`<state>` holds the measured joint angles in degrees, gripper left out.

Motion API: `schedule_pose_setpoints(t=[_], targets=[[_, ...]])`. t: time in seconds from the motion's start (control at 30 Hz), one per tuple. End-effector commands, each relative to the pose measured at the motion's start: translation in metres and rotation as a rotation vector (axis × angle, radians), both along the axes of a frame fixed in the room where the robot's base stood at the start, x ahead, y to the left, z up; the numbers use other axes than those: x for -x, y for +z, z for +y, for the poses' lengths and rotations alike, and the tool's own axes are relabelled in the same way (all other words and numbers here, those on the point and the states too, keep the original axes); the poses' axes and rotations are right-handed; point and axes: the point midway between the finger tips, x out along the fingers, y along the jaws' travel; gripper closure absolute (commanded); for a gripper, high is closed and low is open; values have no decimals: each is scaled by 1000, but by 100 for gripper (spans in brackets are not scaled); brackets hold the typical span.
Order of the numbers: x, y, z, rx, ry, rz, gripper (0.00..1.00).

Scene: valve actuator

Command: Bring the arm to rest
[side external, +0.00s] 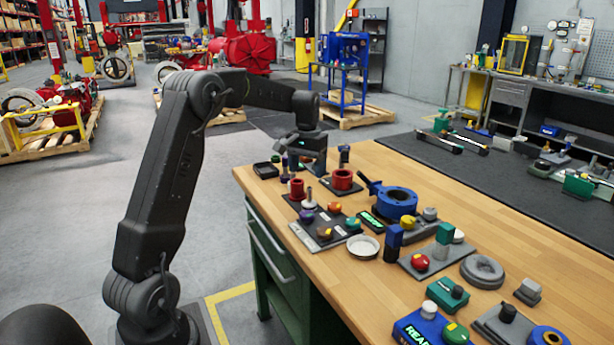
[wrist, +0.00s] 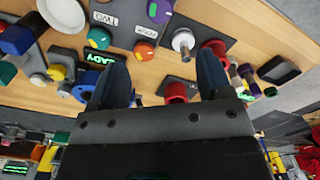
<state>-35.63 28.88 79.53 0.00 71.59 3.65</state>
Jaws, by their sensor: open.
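My gripper (side external: 308,168) is over the far left end of the wooden workbench (side external: 470,220), pointing down, with my arm reaching across from the left. In the wrist view my gripper (wrist: 160,65) shows two dark fingers spread apart. Nothing is held between them. Below and around the fingers are a red cylinder (side external: 297,188) and a red flanged part (side external: 343,181) on a dark plate. The gap between the fingertips and the bench parts is hard to judge.
A dark panel (side external: 318,238) with coloured knobs, a white dish (side external: 363,248), a blue ring-shaped valve part (side external: 396,203) and a grey disc (side external: 482,271) crowd the bench's near side. A black tray (side external: 266,170) sits at its left corner.

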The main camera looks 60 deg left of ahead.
Motion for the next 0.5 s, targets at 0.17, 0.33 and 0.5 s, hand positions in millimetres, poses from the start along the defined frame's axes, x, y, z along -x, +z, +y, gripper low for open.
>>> schedule_pose_setpoints(t=[0.17, 0.33, 0.5], targets=[[0, 0, 0, 0, 0, 0, 28], [0, 0, 0, 0, 0, 0, 28], [2, 12, -18, -13, -24, -18, 28]])
